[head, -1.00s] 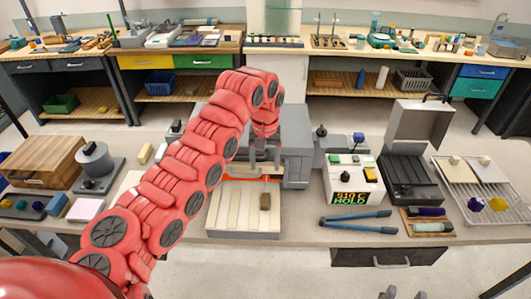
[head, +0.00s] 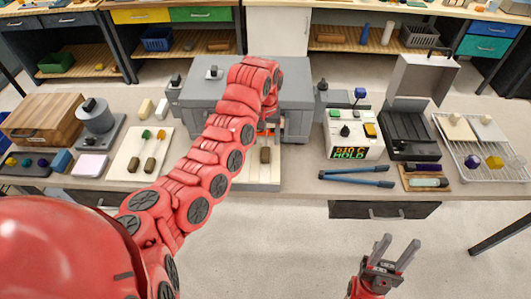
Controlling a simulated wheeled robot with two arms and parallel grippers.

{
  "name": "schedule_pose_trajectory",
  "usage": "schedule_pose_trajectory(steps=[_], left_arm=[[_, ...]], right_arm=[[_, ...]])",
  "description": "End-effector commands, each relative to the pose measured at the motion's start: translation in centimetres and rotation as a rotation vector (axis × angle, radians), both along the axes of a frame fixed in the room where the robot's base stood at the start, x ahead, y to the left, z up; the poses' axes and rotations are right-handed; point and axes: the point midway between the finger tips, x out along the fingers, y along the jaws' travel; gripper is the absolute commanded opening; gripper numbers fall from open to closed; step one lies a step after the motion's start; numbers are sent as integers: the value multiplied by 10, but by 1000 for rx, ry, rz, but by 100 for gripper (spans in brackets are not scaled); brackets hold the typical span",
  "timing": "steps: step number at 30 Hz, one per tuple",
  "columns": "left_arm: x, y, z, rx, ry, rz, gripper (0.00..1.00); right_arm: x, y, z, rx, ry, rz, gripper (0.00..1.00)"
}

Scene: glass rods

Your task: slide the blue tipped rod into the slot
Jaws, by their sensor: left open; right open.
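My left arm reaches across to the grey furnace (head: 296,97). My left gripper (head: 266,127) is at the furnace's front opening, partly hidden by its own wrist, with open jaws. A brown handle (head: 265,155) lies on the pale grooved tray (head: 262,178) just below it. No blue tip shows on it, and I cannot tell which rod it belongs to. A white board (head: 126,168) at left holds two brown-handled rods, one green tipped (head: 146,134) and one orange tipped (head: 161,135). My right gripper (head: 394,248) is open and empty in front of the bench.
A controller box (head: 352,132) reading HOLD stands right of the furnace. Blue-handled tongs (head: 357,177) lie before it. An open dark case (head: 410,135) and a wire rack (head: 480,150) are farther right. A wooden box (head: 42,122) and a grey pot (head: 95,115) stand left.

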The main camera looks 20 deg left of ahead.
Motion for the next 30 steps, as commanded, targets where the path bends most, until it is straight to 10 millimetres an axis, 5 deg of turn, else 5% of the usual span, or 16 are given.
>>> schedule_pose_trajectory(steps=[9,15,26,30], left_arm=[[-3,0,-57,0,9,-3,70],[-1,0,-77,1,4,-1,70],[0,0,-83,0,1,0,70],[0,0,-83,0,1,0,50]], right_arm=[[0,0,18,0,0,0,47],[0,0,24,0,0,0,47],[0,0,24,0,0,0,47],[0,0,24,0,0,0,47]])
